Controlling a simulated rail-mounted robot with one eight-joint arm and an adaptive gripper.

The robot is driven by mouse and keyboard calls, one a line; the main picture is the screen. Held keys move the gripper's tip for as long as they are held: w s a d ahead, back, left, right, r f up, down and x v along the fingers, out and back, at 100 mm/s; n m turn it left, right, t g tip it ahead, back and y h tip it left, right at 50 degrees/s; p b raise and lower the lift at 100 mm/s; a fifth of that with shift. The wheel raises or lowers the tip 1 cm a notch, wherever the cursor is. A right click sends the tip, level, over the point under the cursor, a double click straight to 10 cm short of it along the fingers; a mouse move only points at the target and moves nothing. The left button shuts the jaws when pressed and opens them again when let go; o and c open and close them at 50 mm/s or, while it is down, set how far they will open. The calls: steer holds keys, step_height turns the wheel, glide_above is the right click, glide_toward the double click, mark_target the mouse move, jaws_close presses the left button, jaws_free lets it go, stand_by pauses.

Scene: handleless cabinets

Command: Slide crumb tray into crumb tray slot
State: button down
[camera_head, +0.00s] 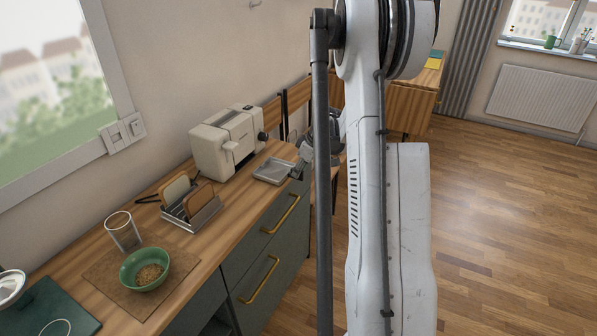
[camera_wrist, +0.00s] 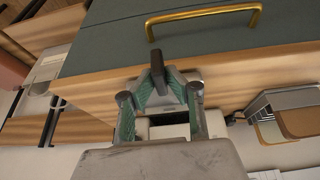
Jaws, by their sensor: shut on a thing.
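The crumb tray (camera_head: 271,172) is a shallow grey metal tray at the counter's front edge, beside the cream toaster (camera_head: 212,150). My gripper (camera_head: 302,162) is at the tray's right end and shut on it; my arm partly hides the grip. I cannot tell whether the tray touches the counter. In the wrist view, my green-padded fingers (camera_wrist: 160,98) surround part of a grey surface, and a pale body with a dark opening shows behind them. I cannot tell surely whether that opening is the slot. The slot is not visible in the head view.
A toast rack (camera_head: 192,212) with bread slices stands left of the toaster. A glass (camera_head: 122,230) and green bowl (camera_head: 134,264) stand farther left. Drawers with brass handles (camera_head: 282,214) lie below the counter edge. Bare counter shows between the rack and the tray.

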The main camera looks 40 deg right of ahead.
mark_target(280, 173)
steer(key=shift+w+a+b, duration=0.15)
steer(key=shift+w+a, duration=0.15)
steer(key=shift+w, duration=0.6)
steer(key=shift+w+a+b, duration=0.15)
steer(key=shift+w+a, duration=0.15)
steer(key=shift+w, duration=0.65)
steer(key=shift+w+a+b, duration=0.15)
steer(key=shift+w+a, duration=0.15)
steer(key=shift+w, duration=0.6)
steer(key=shift+b, duration=0.6)
steer(key=shift+w+a+b, duration=0.15)
steer(key=shift+w+a, duration=0.35)
steer(key=shift+w, duration=1)
steer(key=shift+w+a+b, duration=0.15)
steer(key=shift+w+a, duration=0.3)
steer(key=shift+w, duration=1.1)
steer(key=shift+w+a+b, duration=0.15)
steer(key=shift+w+a, duration=0.35)
steer(key=shift+w, duration=1)
